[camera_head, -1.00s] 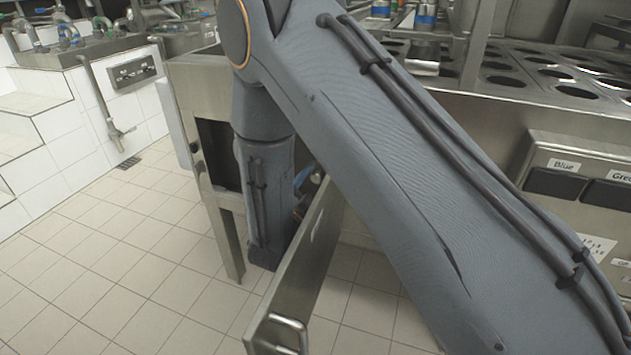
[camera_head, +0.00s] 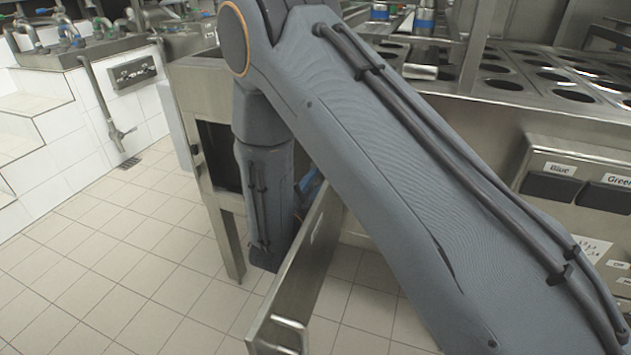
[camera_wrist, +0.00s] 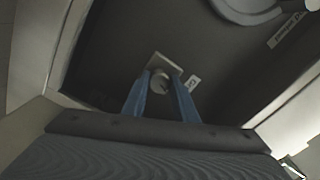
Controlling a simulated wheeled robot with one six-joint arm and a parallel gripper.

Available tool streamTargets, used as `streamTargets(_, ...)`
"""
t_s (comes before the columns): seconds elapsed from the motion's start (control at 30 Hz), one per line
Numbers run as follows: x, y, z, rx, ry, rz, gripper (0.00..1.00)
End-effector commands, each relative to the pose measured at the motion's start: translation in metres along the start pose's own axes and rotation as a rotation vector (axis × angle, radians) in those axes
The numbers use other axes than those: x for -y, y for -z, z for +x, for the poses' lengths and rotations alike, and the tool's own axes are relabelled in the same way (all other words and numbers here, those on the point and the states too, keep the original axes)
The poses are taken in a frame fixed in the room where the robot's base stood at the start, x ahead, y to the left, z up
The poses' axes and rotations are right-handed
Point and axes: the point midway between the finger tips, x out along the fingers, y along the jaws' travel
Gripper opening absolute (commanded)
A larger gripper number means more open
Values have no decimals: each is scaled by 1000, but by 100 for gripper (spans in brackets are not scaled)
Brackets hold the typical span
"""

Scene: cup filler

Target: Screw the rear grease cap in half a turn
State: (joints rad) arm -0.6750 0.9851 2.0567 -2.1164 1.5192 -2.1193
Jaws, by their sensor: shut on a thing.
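In the wrist view, a small round metal grease cap (camera_wrist: 160,82) sits on a square metal plate inside a dark cabinet. My gripper (camera_wrist: 161,86) has its two blue fingers on either side of the cap, shut on it. In the head view my arm and the cabinet door hide the cap and nearly all of the gripper. I cannot tell the cap's turn angle.
The cabinet door (camera_head: 312,262) stands open, close beside my arm. A large round grey part (camera_wrist: 245,8) is at the top of the wrist view, near another label (camera_wrist: 287,30). The counter with round holes (camera_head: 505,84) is at right. Tiled floor (camera_head: 130,265) at left is clear.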

Motion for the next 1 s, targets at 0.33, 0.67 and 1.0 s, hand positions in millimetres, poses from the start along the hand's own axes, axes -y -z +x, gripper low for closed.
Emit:
streamTargets(0.33,-1,0,-1,0,-1,326,3)
streamTargets(0.67,-2,0,-1,0,-2,639,3)
streamTargets(1.0,-2,0,-1,0,-2,962,3)
